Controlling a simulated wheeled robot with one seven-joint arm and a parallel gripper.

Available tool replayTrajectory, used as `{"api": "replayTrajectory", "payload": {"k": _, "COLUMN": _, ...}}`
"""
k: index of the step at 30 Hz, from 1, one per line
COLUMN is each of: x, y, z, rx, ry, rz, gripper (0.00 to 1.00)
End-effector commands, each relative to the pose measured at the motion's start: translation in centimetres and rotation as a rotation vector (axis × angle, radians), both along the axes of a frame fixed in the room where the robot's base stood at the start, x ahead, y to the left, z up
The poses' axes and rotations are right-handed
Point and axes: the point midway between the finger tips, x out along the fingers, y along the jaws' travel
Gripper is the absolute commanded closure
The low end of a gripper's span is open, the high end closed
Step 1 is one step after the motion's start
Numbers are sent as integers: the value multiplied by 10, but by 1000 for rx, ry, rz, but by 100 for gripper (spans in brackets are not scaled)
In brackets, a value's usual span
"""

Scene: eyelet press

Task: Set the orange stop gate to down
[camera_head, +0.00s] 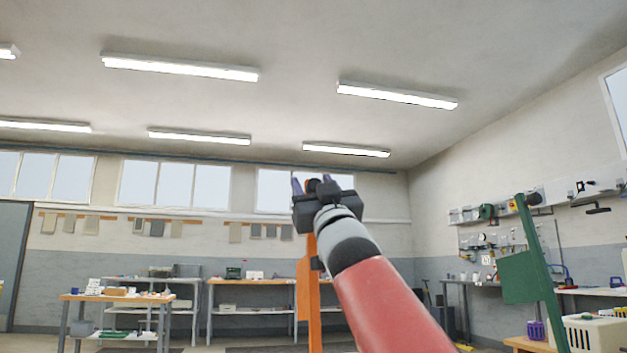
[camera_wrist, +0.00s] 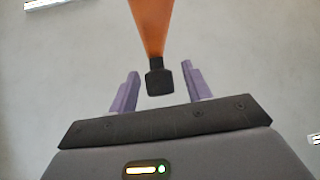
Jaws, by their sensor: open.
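The orange stop gate (camera_head: 314,325) stands upright in the head view, with an orange plate on its left side. My gripper (camera_head: 312,184) is at its top end, fingers pointing up, and hides that end in part. In the wrist view the orange bar (camera_wrist: 151,25) comes in from the top and ends in a black knob (camera_wrist: 160,80). The knob shows between the two purple fingers of my open gripper (camera_wrist: 159,84), with a gap on each side. The gate's foot is out of view.
A similar green gate (camera_head: 543,270) with a black knob stands upright at the right. A white crate (camera_head: 590,335) is beside it. Workbenches (camera_head: 120,297) line the back, and tools hang on the right wall. The space above my gripper is clear up to the ceiling lamps.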

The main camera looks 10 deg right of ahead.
Motion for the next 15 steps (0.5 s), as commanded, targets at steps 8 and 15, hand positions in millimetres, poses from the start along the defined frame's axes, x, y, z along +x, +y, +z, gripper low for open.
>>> {"api": "replayTrajectory", "payload": {"k": 8, "x": 1, "y": 0, "z": 0, "rx": 0, "ry": 0, "rz": 0, "gripper": 57}}
{"api": "replayTrajectory", "payload": {"k": 15, "x": 0, "y": 0, "z": 0, "rx": 0, "ry": 0, "rz": 0, "gripper": 88}}
